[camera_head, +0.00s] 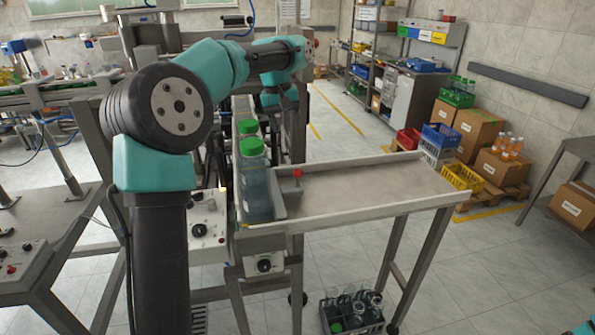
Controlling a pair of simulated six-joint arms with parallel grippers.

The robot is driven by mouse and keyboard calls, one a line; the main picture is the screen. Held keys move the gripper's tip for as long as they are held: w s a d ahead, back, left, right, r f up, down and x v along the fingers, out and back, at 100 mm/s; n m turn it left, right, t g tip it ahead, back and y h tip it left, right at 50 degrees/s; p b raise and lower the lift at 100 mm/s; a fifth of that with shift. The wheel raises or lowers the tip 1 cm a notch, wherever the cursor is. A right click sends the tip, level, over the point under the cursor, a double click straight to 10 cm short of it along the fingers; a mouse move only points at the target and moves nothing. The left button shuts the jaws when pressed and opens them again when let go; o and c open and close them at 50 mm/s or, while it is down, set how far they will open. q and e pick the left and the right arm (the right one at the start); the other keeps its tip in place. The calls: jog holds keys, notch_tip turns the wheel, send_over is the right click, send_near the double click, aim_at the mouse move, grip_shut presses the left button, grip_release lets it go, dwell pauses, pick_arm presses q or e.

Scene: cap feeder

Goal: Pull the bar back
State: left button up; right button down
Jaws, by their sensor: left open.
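The grey bar (281,198) stands at the left end of a metal tray table (365,190). A red knob (297,173) sits on or beside the bar. Clear bottles with green caps (256,185) stand upright in a row, just left of the bar. My left arm reaches over from the left, and its gripper (281,104) is beyond the front bottle, above and apart from the bar. The left gripper is open; its fingertips are small and partly hidden. Only a teal piece of my right arm shows at the bottom right corner; its gripper is out of view.
A control box (207,228) with a black knob is left of the bottles. The tray table's surface is empty right of the bar. A crate of bottles (351,313) is on the floor below. Cardboard boxes (477,131) and shelves stand at the back right.

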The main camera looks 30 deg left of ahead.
aim_at(297, 170)
pick_arm(q)
jog(key=d+f, duration=0.1)
jog(key=f, duration=0.4)
jog(key=w+f, duration=0.1)
jog(key=f, duration=0.4)
jog(key=d+f, duration=0.1)
jog(key=f, duration=0.5)
jog(key=shift+w+d, duration=0.35)
jog(key=shift+c, duration=0.2)
grip_shut()
